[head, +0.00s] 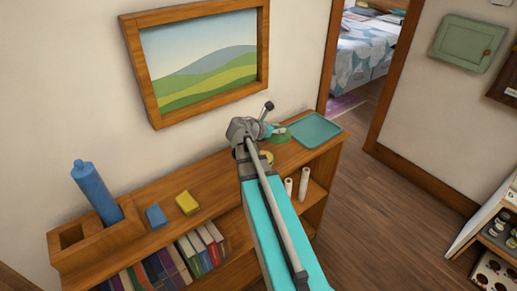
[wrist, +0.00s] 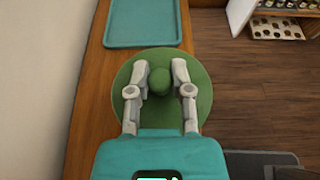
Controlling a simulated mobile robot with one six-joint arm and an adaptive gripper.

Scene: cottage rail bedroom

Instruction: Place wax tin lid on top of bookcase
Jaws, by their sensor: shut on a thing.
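The wax tin lid is a green disc with a round knob (wrist: 160,81). It shows at the far right part of the bookcase top in the head view (head: 283,138). My gripper (wrist: 160,84) is shut on the knob from both sides, and it is partly hidden behind my arm in the head view (head: 274,130). The wooden bookcase (head: 222,189) stands against the wall, and its top also shows in the wrist view (wrist: 92,100). In the wrist view the disc covers the top's right edge. I cannot tell whether the lid touches the top.
A teal tray (head: 316,130) lies just beyond the lid. A yellow round thing (head: 266,157) is on the near side, partly hidden by my arm. Bare top lies between.

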